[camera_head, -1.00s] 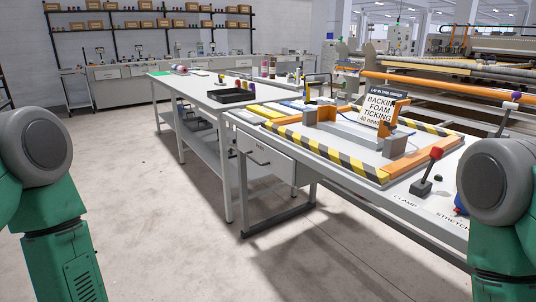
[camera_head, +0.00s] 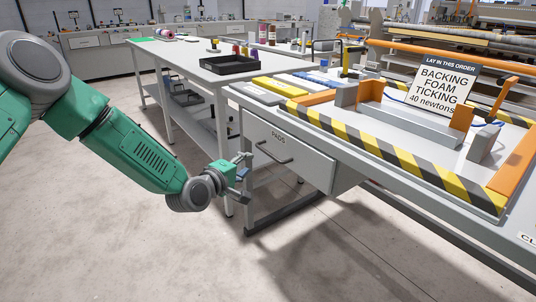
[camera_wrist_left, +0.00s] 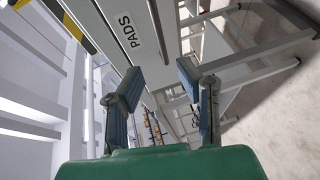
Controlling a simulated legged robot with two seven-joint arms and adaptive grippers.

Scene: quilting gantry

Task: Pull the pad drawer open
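The pad drawer (camera_head: 305,160) is a light grey front labelled PADS under the near workbench, and it looks shut. Its dark bar handle (camera_head: 272,153) is on the front, right of my left gripper. My left gripper (camera_head: 246,172) is open and empty, just left of the drawer front and apart from the handle. In the left wrist view, the open fingers (camera_wrist_left: 165,85) stand apart with the PADS label (camera_wrist_left: 124,31) beyond them. My right gripper is not in view.
The workbench top carries a yellow-black striped frame (camera_head: 400,165), orange brackets and a sign (camera_head: 445,88). A second table (camera_head: 180,55) with a black tray (camera_head: 228,64) stands behind. The floor in front of the drawer (camera_head: 330,250) is clear.

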